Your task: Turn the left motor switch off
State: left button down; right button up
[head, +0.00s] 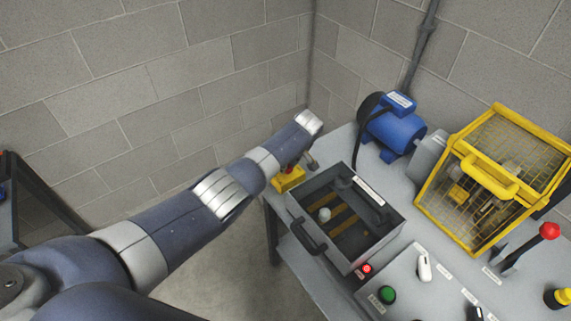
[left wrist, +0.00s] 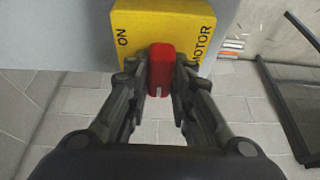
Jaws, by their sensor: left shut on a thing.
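The left motor switch is a yellow box (left wrist: 188,25) on the table's side, labelled ON and MOTOR, with a red handle (left wrist: 161,58). In the left wrist view the handle stands upright in the picture, with a white mark at its lower end. My left gripper (left wrist: 161,80) is shut on the red handle, one finger on each side. Any OFF label is hidden or out of view. In the head view the yellow box (head: 287,180) shows at the table's left edge, and my left arm hides the handle. My right gripper is not in view.
The grey table (head: 405,265) holds an open box (head: 372,250) with a handle, a blue motor (head: 395,130) and a yellow mesh guard (head: 490,185). A red-knobbed lever (head: 549,231), a green button (head: 387,295) and a lit red lamp (head: 366,268) are nearby. Block walls stand behind.

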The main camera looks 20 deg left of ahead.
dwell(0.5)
pick_arm(q)
jog(key=c, duration=1.4)
grip_release()
jog(key=v, duration=1.2)
jog(key=shift+w, duration=0.1)
